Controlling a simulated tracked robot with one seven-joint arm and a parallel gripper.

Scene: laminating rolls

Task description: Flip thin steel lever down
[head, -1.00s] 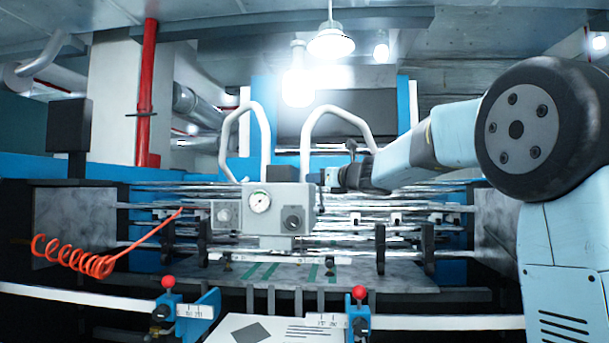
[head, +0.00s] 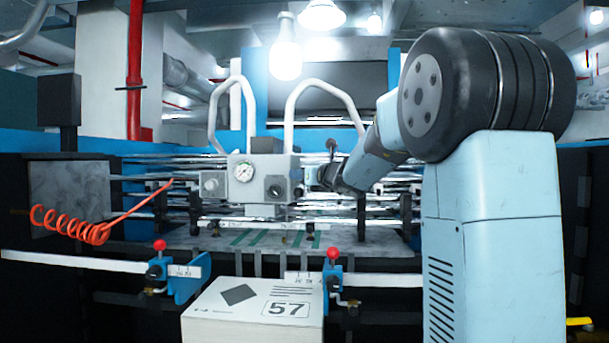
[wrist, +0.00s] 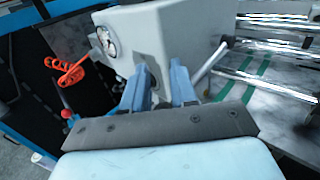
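A pale thin rod, which looks like the steel lever (wrist: 211,61), slants up and right beside the grey control box (wrist: 160,35) in the wrist view. I cannot pick the lever out in the head view. My gripper (wrist: 159,68) is open, its two blue fingers pointing at the box. The rod is just right of the right finger; I cannot tell whether they touch. Nothing shows held between the fingers. In the head view my gripper (head: 318,176) is at the right side of the control box (head: 264,166), about level with it.
The box carries a gauge (head: 244,172) and a dark knob (head: 277,188). Curved white pipes (head: 318,88) rise behind it. Steel rollers run across the machine. An orange coiled hose (head: 72,223) hangs left. Red-knobbed clamps (head: 160,262) flank a paper stack (head: 250,315) in front.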

